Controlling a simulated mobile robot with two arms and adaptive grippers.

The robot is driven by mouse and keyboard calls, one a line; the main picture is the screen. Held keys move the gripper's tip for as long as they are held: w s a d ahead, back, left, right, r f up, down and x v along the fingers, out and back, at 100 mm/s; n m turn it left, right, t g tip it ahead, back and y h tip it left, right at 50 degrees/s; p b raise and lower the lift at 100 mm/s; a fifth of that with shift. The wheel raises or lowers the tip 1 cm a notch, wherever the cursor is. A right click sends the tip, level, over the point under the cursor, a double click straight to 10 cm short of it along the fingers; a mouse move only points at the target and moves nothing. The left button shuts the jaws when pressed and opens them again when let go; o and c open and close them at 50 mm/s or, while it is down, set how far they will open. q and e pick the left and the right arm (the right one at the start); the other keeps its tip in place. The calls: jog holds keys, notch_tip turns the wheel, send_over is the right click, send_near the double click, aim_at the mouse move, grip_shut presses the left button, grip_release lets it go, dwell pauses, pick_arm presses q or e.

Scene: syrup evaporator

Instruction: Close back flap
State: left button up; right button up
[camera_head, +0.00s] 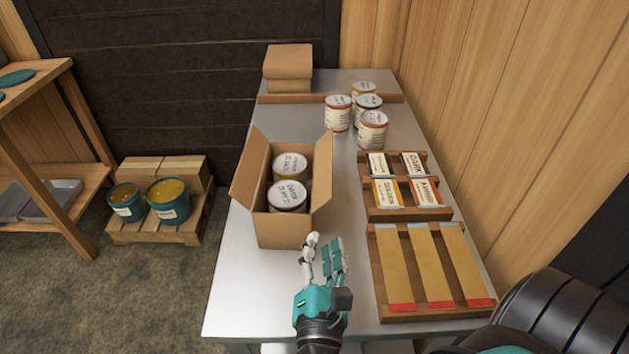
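An open cardboard box (282,232) stands on the metal table, with two labelled cans (288,194) inside. Its left flap (247,170) leans outward and its right flap (322,172) stands up. I cannot clearly make out the back flap; no raised panel shows at the far edge. My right gripper (324,242) is just in front of the box's front right corner. Its white and teal fingers point toward the box, apart and with nothing between them. My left gripper is not in view.
Several loose cans (372,130) stand behind the box to the right. Wooden trays with packets (385,193) and strips (428,262) line the table's right side. A closed carton (288,72) sits at the back. The table (238,290) is clear at front left.

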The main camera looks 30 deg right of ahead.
aim_at(325, 181)
jog(key=p+x, duration=0.2)
jog(key=x, duration=1.4)
jog(key=shift+w+d, duration=0.25)
grip_shut()
